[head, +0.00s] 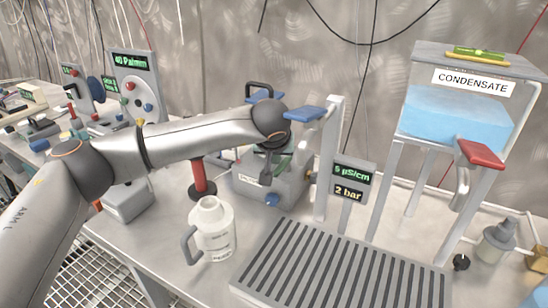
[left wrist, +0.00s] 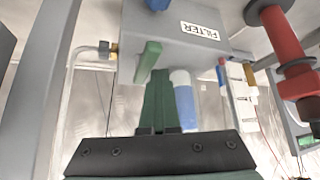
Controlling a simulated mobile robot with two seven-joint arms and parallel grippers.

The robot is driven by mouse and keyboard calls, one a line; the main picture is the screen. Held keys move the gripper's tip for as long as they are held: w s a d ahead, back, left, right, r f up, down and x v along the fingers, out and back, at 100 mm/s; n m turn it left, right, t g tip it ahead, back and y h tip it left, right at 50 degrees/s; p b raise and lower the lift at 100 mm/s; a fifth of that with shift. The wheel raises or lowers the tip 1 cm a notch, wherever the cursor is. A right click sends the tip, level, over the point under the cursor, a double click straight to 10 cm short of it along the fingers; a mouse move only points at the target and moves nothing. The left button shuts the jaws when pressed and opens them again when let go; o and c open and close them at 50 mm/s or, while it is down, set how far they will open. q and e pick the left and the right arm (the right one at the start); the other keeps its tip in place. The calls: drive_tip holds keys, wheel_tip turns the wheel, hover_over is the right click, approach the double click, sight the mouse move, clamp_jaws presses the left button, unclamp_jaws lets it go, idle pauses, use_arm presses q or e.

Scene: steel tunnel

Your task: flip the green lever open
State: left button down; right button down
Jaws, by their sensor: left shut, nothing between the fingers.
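The green lever (left wrist: 148,61) shows in the left wrist view as a short green bar on the grey filter box (left wrist: 165,35), whose FILTER label appears upside down. In the head view this box (head: 290,190) stands on the bench below my left wrist. My left gripper (left wrist: 160,78) is shut and empty, its dark green fingers pressed together. Its tips are close beside the lever in the picture; I cannot tell whether they touch it. In the head view my left gripper (head: 274,168) points down over the box, and the lever is hard to tell from the fingers there.
A blue-ended cylinder (left wrist: 184,105) is just right of my fingers. A white jug (head: 213,232) and a red post (head: 199,176) stand near my arm. A slotted drain tray (head: 335,270), gauge displays (head: 350,184) and the CONDENSATE tank (head: 455,115) with a red lever (head: 481,153) lie to the right.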

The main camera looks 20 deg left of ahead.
use_arm(q)
drive_tip(key=shift+s+d+f, duration=0.15)
drive_tip(key=shift+s+d, duration=0.15)
drive_tip(key=shift+d, duration=0.4)
drive_tip(key=shift+a+r, duration=0.3)
drive_tip(key=shift+r, duration=0.1)
drive_tip(key=s+d+b, duration=0.1)
drive_tip(key=s+d, duration=0.1)
drive_tip(key=s, duration=1)
drive_tip(key=shift+r, duration=0.25)
drive_tip(key=shift+s, duration=0.1)
